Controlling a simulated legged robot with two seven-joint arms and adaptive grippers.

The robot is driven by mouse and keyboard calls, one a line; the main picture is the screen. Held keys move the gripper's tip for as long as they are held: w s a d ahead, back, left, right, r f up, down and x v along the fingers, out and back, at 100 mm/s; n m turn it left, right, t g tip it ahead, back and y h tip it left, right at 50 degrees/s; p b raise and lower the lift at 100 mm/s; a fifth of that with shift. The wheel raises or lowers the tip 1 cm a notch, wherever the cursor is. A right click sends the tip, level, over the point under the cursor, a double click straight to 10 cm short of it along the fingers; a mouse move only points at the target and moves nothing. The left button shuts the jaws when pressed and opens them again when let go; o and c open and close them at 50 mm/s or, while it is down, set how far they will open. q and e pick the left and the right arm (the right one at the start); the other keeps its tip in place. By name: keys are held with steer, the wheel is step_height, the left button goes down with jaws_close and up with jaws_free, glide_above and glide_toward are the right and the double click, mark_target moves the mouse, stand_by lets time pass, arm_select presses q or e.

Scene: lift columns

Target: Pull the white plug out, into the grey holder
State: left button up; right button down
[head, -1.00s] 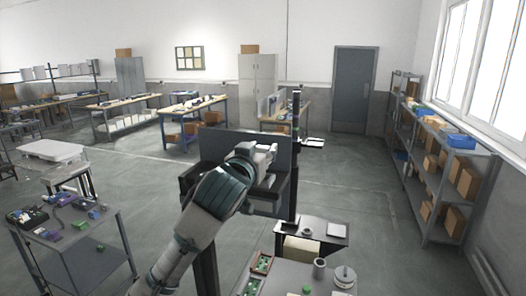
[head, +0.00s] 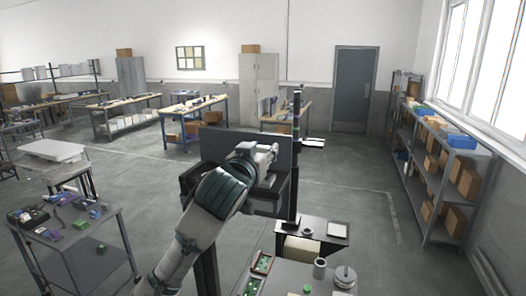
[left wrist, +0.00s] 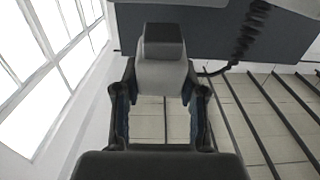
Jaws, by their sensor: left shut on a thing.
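My left gripper (head: 266,152) is at the dark upright panel (head: 222,143) of a station in the middle of the head view. In the left wrist view, my left gripper (left wrist: 161,82) has its two dark fingers shut on the white plug (left wrist: 161,76), a pale block with a dark grey top. The plug is close below a dark grey panel (left wrist: 205,35) with a black coiled cable (left wrist: 247,38). I cannot tell whether the plug is still seated. I cannot make out the grey holder for certain. My right gripper is not in view.
A dark post (head: 295,165) stands just right of the panel. A near table with a grey cup (head: 320,268) and green parts is at the bottom. A grey cart (head: 92,262) stands at left, shelving (head: 440,185) at right.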

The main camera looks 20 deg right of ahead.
arm_select(q)
steer(key=shift+f+b, duration=1.35)
steer(key=shift+f, duration=0.5)
stand_by(0.3)
steer(key=o, duration=1.8)
steer(key=shift+r, duration=0.1)
step_height(320, 180, up, 3)
steer(key=p, duration=0.2)
steer(key=shift+f+p, duration=0.2)
steer(key=shift+p, duration=0.1)
steer(key=shift+r, duration=2.2)
